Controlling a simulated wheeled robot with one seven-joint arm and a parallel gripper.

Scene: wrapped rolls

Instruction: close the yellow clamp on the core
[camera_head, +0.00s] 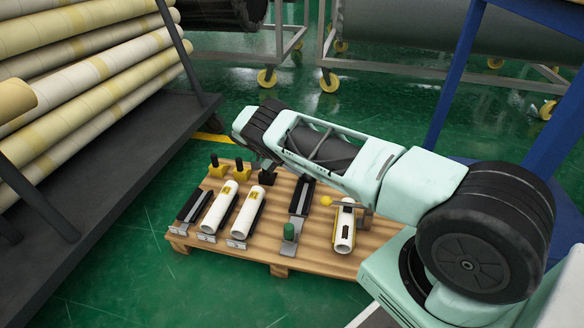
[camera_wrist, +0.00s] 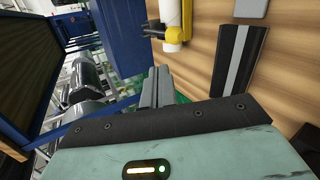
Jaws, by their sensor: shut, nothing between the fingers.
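A white core (camera_head: 343,240) lies in a cradle at the right end of the wooden pallet. A grey bar with a yellow knob (camera_head: 327,201) crosses its far end; I take this as the yellow clamp, and whether it is open or shut I cannot tell. In the wrist view the yellow clamp (camera_wrist: 187,18) runs beside the white core (camera_wrist: 171,14), at the top. My gripper (camera_wrist: 160,72) is shut and empty, below and apart from the core's end in that picture. In the head view my arm hides the gripper.
A rack of long rolls (camera_head: 70,75) stands left. A blue frame (camera_head: 450,85) stands right.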

